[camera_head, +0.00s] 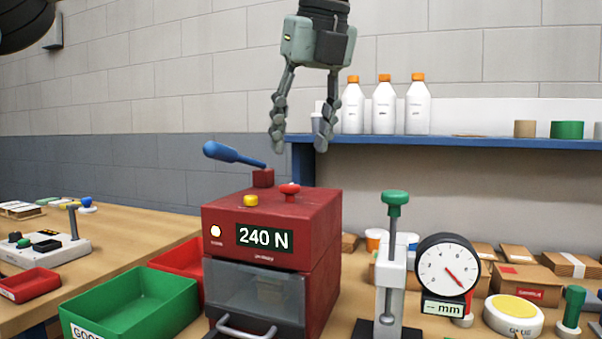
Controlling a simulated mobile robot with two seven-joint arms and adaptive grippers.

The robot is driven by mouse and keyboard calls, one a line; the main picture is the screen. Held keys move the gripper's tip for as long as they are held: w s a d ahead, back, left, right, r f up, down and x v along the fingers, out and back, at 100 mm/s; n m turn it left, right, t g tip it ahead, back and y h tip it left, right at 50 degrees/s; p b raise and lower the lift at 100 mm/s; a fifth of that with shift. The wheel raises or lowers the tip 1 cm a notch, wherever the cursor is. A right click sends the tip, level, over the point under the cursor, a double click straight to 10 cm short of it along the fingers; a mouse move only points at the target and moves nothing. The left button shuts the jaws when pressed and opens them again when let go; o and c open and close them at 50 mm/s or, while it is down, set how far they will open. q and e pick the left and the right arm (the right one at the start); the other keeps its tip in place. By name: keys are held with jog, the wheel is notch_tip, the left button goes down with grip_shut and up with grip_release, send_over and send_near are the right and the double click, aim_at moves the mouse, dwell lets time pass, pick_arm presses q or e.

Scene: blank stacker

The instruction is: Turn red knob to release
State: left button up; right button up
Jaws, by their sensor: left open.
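The box front has a display reading 240 N (264,237) and a lit lamp (215,231). My left gripper (298,148) hangs fingers down above the box, open and empty, apart from the knob. My right gripper is not seen.
A blue-handled lever (234,154) rises from the box's back, left of my fingers. A blue shelf (450,142) with white bottles (384,108) is behind right. A green-topped stand (395,205) and dial gauge (447,266) stand right; a green bin (130,305) is left.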

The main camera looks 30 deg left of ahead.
aim_at(290, 185)
pick_arm(q)
jog(key=x, duration=0.6)
jog(key=shift+s+a+f, duration=0.1)
jog(key=shift+a+f, duration=0.15)
jog(key=shift+f, duration=0.15)
jog(key=shift+c, duration=0.4)
grip_shut()
